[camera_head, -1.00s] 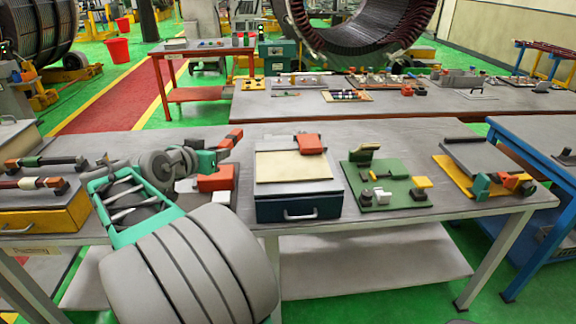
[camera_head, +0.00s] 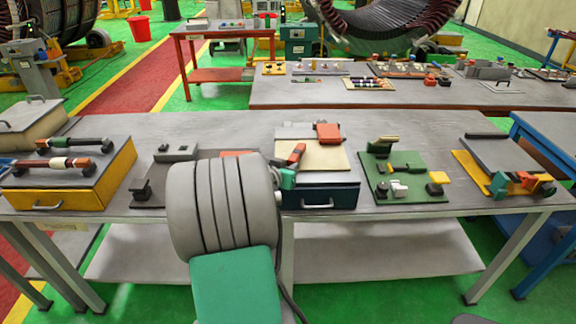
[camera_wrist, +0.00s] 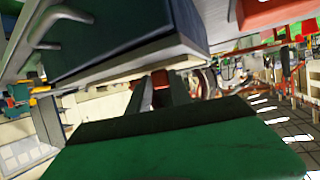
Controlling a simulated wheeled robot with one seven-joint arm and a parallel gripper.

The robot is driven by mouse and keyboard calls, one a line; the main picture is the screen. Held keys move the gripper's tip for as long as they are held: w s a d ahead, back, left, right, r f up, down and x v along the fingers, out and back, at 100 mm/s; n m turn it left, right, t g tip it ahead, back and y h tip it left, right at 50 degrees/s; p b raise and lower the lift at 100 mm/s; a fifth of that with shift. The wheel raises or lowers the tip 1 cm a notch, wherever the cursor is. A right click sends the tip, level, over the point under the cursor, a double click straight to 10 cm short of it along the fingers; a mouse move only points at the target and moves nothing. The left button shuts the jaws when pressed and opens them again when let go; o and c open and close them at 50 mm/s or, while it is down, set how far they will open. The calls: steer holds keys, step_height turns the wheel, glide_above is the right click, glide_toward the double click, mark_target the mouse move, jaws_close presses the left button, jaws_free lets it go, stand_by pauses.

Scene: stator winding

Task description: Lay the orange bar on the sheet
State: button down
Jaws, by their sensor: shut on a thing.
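The orange bar (camera_head: 297,152) is held upright and tilted in my gripper (camera_head: 289,170), which is shut on it. It stands over the left part of the cream sheet (camera_head: 333,160); I cannot tell whether it touches. The sheet lies on top of a dark blue drawer box (camera_head: 345,197) and carries a separate orange-red block (camera_head: 328,132) at its back right. In the wrist view, my dark fingers (camera_wrist: 160,92) show with a small orange end of the bar (camera_wrist: 161,78) between them. My arm hides the left side of the box.
Left of the box, a dark board with grey blocks (camera_head: 178,151) and an orange block (camera_head: 237,153) is partly behind my arm. A green board with small parts (camera_head: 413,188) stands to the right. A yellow drawer box (camera_head: 75,192) is at far left.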

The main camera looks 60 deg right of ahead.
steer(key=c, duration=1.2)
jaws_free()
steer(key=shift+f, duration=0.1)
steer(key=shift+o, duration=0.2)
